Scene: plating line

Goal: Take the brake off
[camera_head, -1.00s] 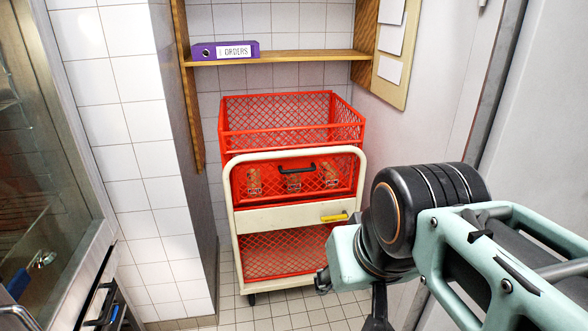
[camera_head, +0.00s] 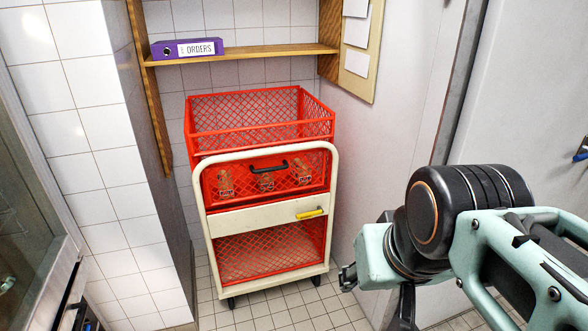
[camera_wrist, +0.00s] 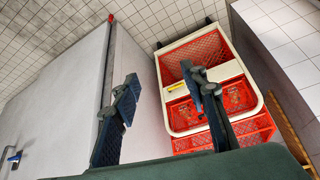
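A cart (camera_head: 322,264) with a cream frame and red mesh walls stands against the back wall. A yellow lever (camera_head: 309,213), apparently its brake, lies nearly level on the right part of the cart's cream panel (camera_head: 240,221). In the wrist view, which is turned over, the yellow lever (camera_wrist: 177,87) shows between my fingers, beyond them. My gripper (camera_wrist: 164,92) is open and empty, its two fingers wide apart. In the head view it is partly hidden by my arm, to the right of the cart and apart from it.
A red crate (camera_head: 258,127) sits on top of the cart; jars show behind the mesh below a black handle (camera_head: 268,168). A shelf (camera_head: 240,57) holds a purple binder (camera_head: 165,51). A tiled wall stands at left, a grey panel at right. Floor in front is clear.

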